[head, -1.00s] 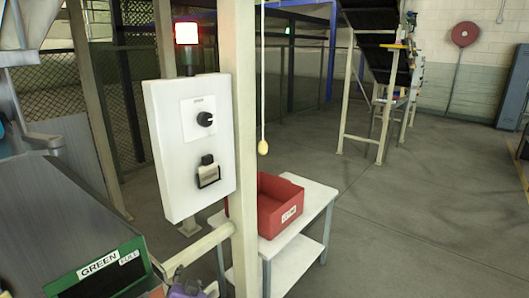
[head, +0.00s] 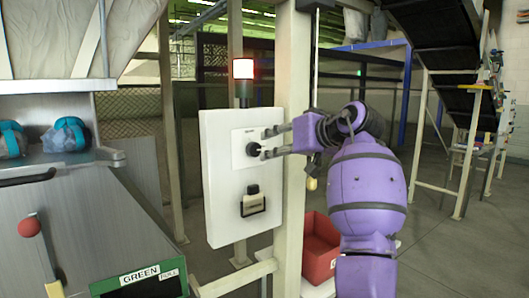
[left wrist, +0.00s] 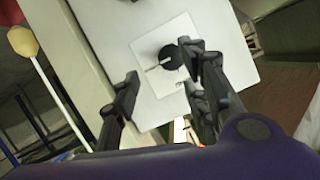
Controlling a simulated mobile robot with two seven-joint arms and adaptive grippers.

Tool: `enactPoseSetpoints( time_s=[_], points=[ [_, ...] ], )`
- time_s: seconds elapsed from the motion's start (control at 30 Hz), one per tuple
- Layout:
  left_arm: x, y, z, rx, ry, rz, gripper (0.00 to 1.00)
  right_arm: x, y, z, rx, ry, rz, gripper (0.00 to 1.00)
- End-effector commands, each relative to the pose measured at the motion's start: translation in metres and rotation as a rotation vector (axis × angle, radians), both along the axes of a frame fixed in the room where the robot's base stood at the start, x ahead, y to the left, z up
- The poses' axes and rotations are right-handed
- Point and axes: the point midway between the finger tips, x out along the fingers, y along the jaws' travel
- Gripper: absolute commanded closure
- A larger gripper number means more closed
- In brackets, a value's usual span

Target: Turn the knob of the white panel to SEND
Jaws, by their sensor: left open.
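The white panel (head: 228,200) hangs upright beside a pale post in the head view. Its black round knob (head: 253,149) sits on a white plate in the panel's upper half. My left gripper (head: 268,143) is open, its two fingers pointing at the knob from the right. In the left wrist view, the knob (left wrist: 171,57) shows a pale pointer line and lies ahead, between the fingers of the gripper (left wrist: 163,82) and nearer one of them. Contact cannot be told. The SEND label cannot be read. My right gripper is not in view.
A black-handled fitting (head: 253,202) sits lower on the panel, and a lit red-white lamp (head: 243,72) stands above it. The pale post (head: 291,110) rises close by the gripper. A yellow pull-cord bob (head: 311,183) hangs behind. A red bin (head: 318,240) stands low behind.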

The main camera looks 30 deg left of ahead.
Motion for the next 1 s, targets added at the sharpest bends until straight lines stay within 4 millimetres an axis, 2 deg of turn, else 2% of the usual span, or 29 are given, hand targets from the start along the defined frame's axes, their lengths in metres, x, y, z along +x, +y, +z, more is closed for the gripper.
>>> enactPoseSetpoints(
  time_s=[0.17,0.47,0.7,1.0],
  points=[
    [-0.009,0.0,0.012,-0.027,-0.002,0.04,0.59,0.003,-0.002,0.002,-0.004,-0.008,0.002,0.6],
    [0.002,0.039,-0.001,-0.025,-0.004,0.042,0.59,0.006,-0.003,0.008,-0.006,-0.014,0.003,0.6],
    [0.01,0.063,-0.012,-0.025,-0.004,0.04,0.59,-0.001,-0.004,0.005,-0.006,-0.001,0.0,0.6],
    [0.011,0.066,-0.015,-0.025,-0.003,0.039,0.59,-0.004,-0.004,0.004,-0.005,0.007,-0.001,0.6]
  ],
)
